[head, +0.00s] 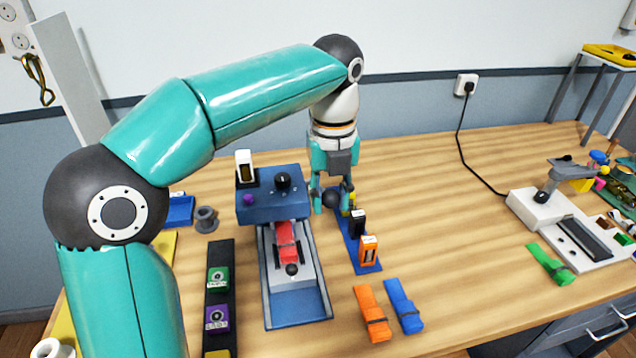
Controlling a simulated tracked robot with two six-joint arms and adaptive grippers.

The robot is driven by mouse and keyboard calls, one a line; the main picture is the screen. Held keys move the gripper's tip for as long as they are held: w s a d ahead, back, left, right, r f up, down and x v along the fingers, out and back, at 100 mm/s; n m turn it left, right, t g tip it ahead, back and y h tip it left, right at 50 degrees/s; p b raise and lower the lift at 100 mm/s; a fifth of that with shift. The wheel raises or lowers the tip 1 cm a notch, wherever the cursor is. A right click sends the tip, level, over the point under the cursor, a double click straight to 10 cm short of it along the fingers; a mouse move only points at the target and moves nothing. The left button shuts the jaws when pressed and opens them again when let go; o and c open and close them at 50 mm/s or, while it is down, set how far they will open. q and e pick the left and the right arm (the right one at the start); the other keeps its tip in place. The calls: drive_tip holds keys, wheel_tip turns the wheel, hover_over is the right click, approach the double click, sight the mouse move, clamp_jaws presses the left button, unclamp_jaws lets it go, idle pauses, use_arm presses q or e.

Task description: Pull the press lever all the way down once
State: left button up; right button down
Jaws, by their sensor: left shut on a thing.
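The blue press (270,207) stands left of centre on the bench, with a black dial on top and a pale sliding bed (282,256) in front. A red strap piece (287,243) lies on the bed. My left gripper (331,190) points down just right of the press housing. It is shut on a dark round knob (331,199), which looks like the end of the press lever. The rest of the lever is hidden behind the fingers and the housing. My right gripper is not in view.
A blue rail (367,266) with black and orange blocks stands close right of my left gripper. A dark rail (219,300) lies left of the press. Orange (372,314) and blue (404,306) straps lie in front. A white device (563,228) stands right. The bench between is clear.

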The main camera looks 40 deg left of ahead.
use_arm(q)
drive_tip(key=shift+f, duration=0.1)
drive_tip(key=shift+s+d+f+b, duration=0.2)
drive_tip(key=shift+d+f+b, duration=0.1)
drive_tip(key=shift+f+b, duration=0.4)
drive_tip(key=shift+s+d+f+b, duration=0.2)
drive_tip(key=shift+d+f+b, duration=0.1)
drive_tip(key=shift+f+b, duration=0.4)
drive_tip(key=shift+f, duration=0.2)
drive_tip(key=shift+s+d+f+b, duration=0.15)
drive_tip(key=shift+f+b, duration=0.4)
drive_tip(key=shift+f, duration=0.3)
drive_tip(key=shift+s+d+f+b, duration=0.15)
drive_tip(key=shift+f+b, duration=0.4)
drive_tip(key=shift+f, duration=0.4)
drive_tip(key=shift+f+b, duration=0.85)
drive_tip(key=shift+f, duration=0.7)
